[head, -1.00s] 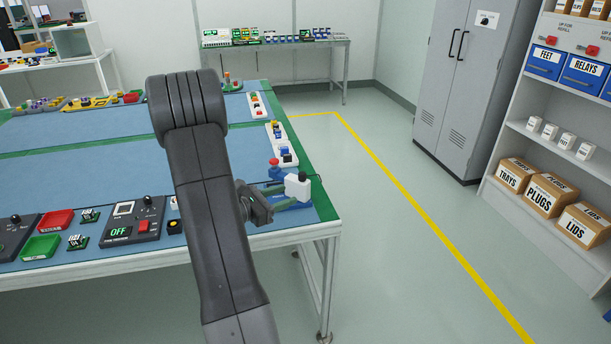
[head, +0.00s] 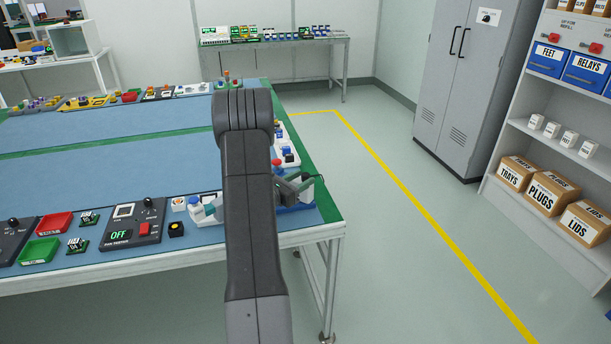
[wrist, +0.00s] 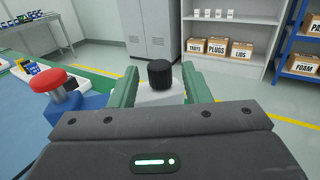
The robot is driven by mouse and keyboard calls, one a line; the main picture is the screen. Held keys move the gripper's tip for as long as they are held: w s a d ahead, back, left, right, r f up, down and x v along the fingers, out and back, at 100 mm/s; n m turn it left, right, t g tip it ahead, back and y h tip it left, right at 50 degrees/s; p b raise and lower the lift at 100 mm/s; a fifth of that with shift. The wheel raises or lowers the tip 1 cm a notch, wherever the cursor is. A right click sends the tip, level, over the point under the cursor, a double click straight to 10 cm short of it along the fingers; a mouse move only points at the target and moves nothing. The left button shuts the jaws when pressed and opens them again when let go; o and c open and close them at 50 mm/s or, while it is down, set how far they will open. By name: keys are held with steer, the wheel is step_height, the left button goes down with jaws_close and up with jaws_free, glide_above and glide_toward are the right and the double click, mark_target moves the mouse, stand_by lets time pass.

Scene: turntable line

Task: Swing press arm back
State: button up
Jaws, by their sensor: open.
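My gripper (wrist: 160,70) is open in the wrist view, with one green finger on each side of a white block (wrist: 160,95) topped by a black knob (wrist: 160,73). I cannot tell whether the fingers touch the block. A red button (wrist: 47,79) on a blue base (wrist: 68,108) is to the left. In the head view my gripper (head: 303,185) is at the table's right end, over a blue base (head: 298,209). My arm hides much of this device, and I cannot tell which part is the press arm.
The blue-topped table (head: 100,180) holds a black tester box (head: 133,226), a red tray (head: 54,225) and a green tray (head: 39,250) on the left. A blue-and-white device (head: 203,208) stands left of my arm. The floor to the right is open.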

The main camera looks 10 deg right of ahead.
steer(key=shift+x, duration=1.1)
